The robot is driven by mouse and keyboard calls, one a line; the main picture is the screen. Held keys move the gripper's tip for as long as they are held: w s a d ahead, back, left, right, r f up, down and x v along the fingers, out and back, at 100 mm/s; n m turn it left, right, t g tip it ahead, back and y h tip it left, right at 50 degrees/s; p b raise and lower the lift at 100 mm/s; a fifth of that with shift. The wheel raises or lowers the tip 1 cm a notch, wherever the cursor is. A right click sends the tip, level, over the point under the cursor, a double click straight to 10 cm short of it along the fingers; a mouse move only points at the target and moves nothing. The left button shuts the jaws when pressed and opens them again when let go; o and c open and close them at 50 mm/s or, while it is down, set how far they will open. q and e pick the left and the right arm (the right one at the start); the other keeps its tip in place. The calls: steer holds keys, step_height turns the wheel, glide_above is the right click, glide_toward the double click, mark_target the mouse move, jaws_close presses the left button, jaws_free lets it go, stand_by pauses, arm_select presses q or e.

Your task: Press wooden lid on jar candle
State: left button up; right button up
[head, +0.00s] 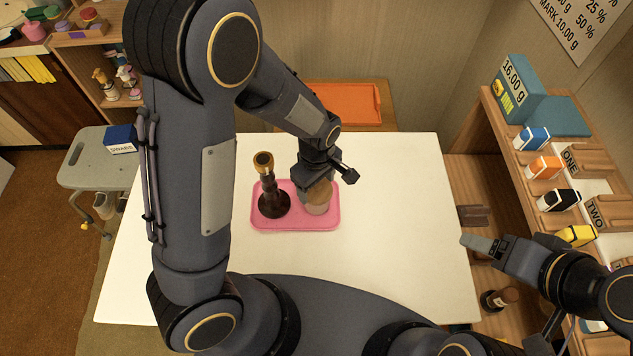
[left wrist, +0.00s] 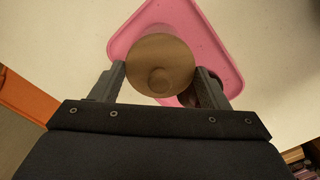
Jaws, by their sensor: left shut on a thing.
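My left gripper (head: 318,190) is shut on the round wooden lid (head: 321,191). In the left wrist view the lid (left wrist: 160,60) sits between the two fingers (left wrist: 160,78), its knob toward the camera. The pale pinkish jar candle (head: 317,208) shows directly below the lid, on a pink tray (head: 290,225). I cannot tell whether the lid touches the jar's rim.
The white table (head: 400,230) is clear to the right and in front. A wooden shelf (head: 520,180) with small boxes stands at the right. A stool (head: 90,170) stands left.

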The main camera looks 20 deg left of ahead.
arm_select(q)
steer(key=shift+s+f, duration=0.1)
steer(key=o, duration=1.1)
steer(key=shift+r, duration=3.95)
steer(key=s+a+r+m+t+h, duration=0.1)
steer(key=s+a+r+m+t, duration=0.1)
steer(key=s+a+r+m, duration=0.1)
steer(key=s+a+r+m+t+h, duration=0.1)
steer(key=s+a+r+m+t, duration=0.1)
steer(key=s, duration=0.5)
steer(key=s+a+r+m+t+h, duration=0.1)
steer(key=s+a+r+m, duration=0.3)
steer(key=s+r+m, duration=0.1)
steer(key=shift+r+t+h, duration=0.4)
steer(key=shift+r, duration=0.5)
